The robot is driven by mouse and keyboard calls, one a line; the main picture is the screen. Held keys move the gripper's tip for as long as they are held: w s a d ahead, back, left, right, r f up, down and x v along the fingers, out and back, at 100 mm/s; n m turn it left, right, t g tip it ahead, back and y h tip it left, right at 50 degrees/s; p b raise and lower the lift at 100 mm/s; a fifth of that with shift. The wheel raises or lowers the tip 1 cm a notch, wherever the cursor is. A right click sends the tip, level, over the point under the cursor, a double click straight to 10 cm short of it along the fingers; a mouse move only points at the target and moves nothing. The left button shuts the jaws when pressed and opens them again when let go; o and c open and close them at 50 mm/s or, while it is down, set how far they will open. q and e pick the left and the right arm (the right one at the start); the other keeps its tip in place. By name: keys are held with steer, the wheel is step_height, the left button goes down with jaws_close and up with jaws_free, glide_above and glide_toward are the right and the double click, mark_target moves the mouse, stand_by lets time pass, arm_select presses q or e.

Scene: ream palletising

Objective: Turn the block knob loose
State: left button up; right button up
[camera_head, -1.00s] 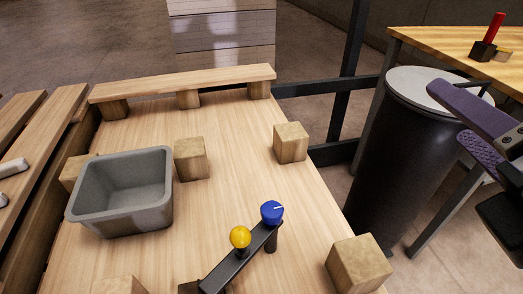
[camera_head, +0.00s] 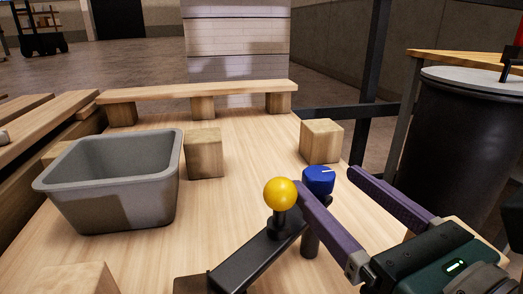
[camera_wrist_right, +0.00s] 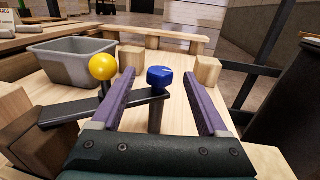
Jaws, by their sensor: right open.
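The blue knob (camera_head: 318,181) with a white mark on top sits on a post at the far end of a dark bar (camera_head: 262,252). A yellow ball (camera_head: 280,194) stands on a short stem on the same bar. My right gripper (camera_head: 327,178) is open, its purple fingers pointing away from me. In the right wrist view the blue knob (camera_wrist_right: 160,77) shows between the two fingers (camera_wrist_right: 159,74), near their tips, with visible room on each side. The yellow ball (camera_wrist_right: 103,66) is outside the left finger there. My left gripper is not in view.
A grey bin (camera_head: 113,190) stands at the left on the wooden pallet (camera_head: 240,150). Wooden blocks (camera_head: 203,153) (camera_head: 321,141) stand behind the knob. A raised plank (camera_head: 195,91) runs along the back. A black drum (camera_head: 462,130) stands at the right.

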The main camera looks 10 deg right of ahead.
mark_target(310, 166)
steer(key=w, duration=0.3)
steer(key=w+a, duration=0.1)
steer(key=w, duration=0.2)
steer(key=shift+w+a+p, duration=0.15)
steer(key=shift+w+p, duration=0.2)
jaws_close()
stand_by(0.3)
